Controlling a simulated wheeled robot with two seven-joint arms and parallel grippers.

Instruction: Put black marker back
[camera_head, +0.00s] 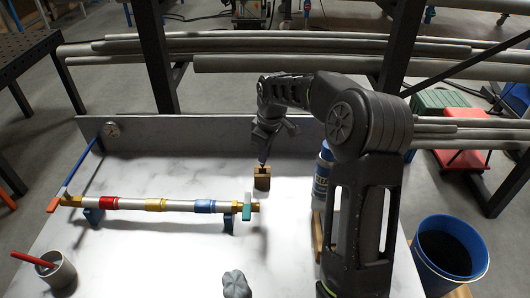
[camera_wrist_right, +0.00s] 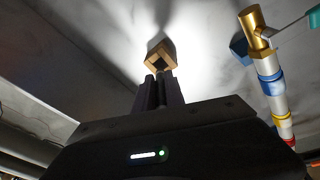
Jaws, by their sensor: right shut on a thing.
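My right gripper (camera_head: 263,163) points down over the white table, just above a small wooden block (camera_head: 262,182) with a dark opening in its top. In the right wrist view the gripper (camera_wrist_right: 158,90) is shut on a thin dark thing between its fingers, which looks like the black marker (camera_wrist_right: 161,88). The wooden block (camera_wrist_right: 161,52) is right at the fingertips there, its dark hole facing them. I cannot tell whether the marker's end is inside the hole. My left gripper is not in view.
A pipe assembly (camera_head: 180,206) with red, yellow and blue bands lies left of the block on blue supports. A grey cup (camera_head: 60,278) holding a red stick stands front left. A blue can (camera_head: 322,172) stands right. A grey knobbed piece (camera_head: 236,284) is at the front.

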